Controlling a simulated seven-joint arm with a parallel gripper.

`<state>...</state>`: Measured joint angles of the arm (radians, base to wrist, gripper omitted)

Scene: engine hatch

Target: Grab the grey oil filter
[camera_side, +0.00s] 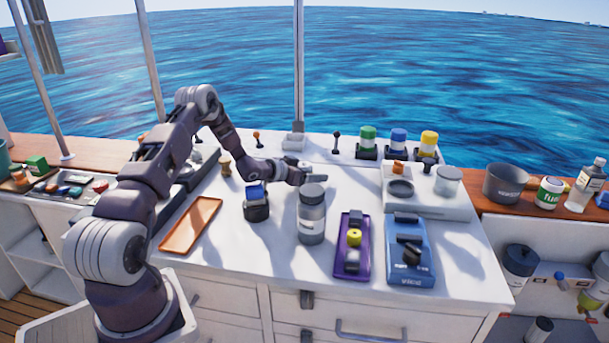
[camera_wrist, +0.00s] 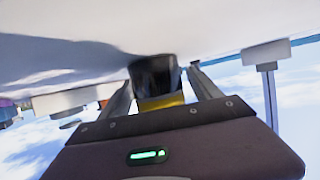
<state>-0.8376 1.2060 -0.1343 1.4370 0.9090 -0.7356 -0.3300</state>
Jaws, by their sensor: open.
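A grey cylinder with a darker top (camera_side: 312,215), which looks like the grey oil filter, stands upright on the white counter (camera_side: 370,190) in the side view. My gripper (camera_side: 306,166) is low over the counter, behind the cylinder and apart from it, pointing to the right. In the wrist view my gripper's fingers (camera_wrist: 163,80) are spread. A dark shape with a yellow band (camera_wrist: 158,85) shows between them; I cannot tell what it is or how far off it is. I cannot make out the grey cylinder in the wrist view.
A black, blue-topped container (camera_side: 256,205) and an orange tray (camera_side: 191,226) are left of the cylinder. A purple tray (camera_side: 352,262) and a blue tray (camera_side: 411,270) are right. Green (camera_side: 368,138), blue (camera_side: 398,140) and yellow (camera_side: 429,143) canisters stand behind.

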